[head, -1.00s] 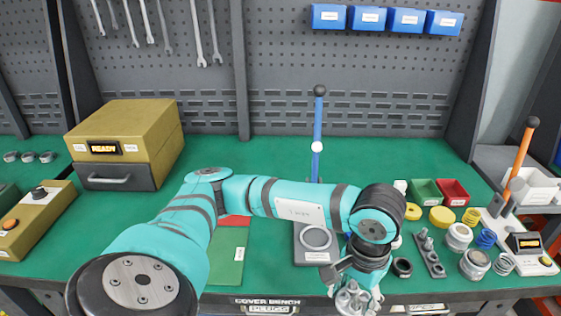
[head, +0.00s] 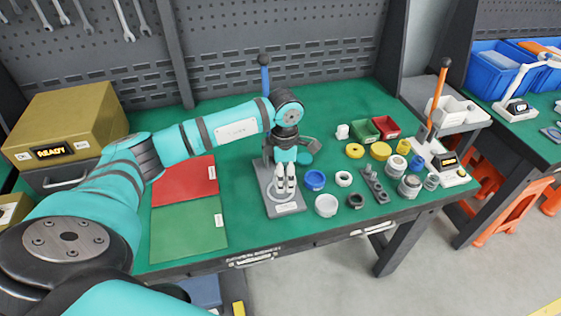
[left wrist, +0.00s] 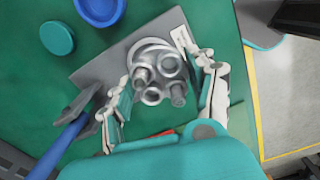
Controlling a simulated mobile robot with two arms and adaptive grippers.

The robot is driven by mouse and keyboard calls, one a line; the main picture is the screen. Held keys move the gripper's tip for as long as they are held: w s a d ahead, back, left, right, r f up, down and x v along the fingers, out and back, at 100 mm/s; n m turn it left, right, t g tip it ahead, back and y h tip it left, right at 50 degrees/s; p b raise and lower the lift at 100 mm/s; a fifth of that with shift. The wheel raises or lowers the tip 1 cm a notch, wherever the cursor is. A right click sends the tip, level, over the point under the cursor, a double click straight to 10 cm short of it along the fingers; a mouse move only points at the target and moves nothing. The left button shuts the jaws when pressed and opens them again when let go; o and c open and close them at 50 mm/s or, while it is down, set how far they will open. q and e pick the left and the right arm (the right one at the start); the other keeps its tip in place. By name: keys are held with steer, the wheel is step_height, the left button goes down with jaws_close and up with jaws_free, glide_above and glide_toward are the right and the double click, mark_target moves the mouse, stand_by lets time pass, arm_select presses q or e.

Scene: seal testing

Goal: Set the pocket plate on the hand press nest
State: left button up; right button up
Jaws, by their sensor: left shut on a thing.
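The hand press has a grey base (head: 264,178) and an upright blue lever (head: 265,80), near the middle of the bench. The base and the lever (left wrist: 65,140) also show in the left wrist view. My left gripper (head: 285,190) points down over the front of the base, where the round nest lies. In the left wrist view my left gripper (left wrist: 168,92) is shut on the grey pocket plate (left wrist: 160,73), which has several round cups and posts. The plate overlaps the pale nest ring; I cannot tell whether it touches it. My right gripper is out of view.
A blue ring (head: 315,180) and a white ring (head: 326,205) stand close right of the base. A grey strip with posts (head: 375,184) and several jars lie further right. Red (head: 185,181) and green (head: 188,231) mats lie left. A press with an orange lever (head: 438,95) stands right.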

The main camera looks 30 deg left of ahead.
arm_select(q)
steer(key=shift+w+a+n, duration=0.35)
steer(key=shift+a+n, duration=0.35)
steer(key=shift+n, duration=0.4)
steer(key=shift+a+f, duration=0.1)
steer(key=shift+f, duration=0.05)
steer(key=shift+f+b, duration=0.55)
steer(key=shift+f, duration=0.65)
steer(key=shift+f+b, duration=0.5)
steer(key=shift+f, duration=0.35)
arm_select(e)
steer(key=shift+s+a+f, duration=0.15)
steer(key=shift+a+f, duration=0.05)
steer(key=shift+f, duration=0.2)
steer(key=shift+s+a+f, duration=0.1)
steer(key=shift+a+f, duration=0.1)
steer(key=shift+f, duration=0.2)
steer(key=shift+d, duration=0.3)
arm_select(q)
steer(key=shift+f+b, duration=0.55)
steer(key=shift+f, duration=0.05)
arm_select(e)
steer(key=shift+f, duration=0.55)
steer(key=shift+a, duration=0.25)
arm_select(q)
steer(key=shift+f, duration=0.2)
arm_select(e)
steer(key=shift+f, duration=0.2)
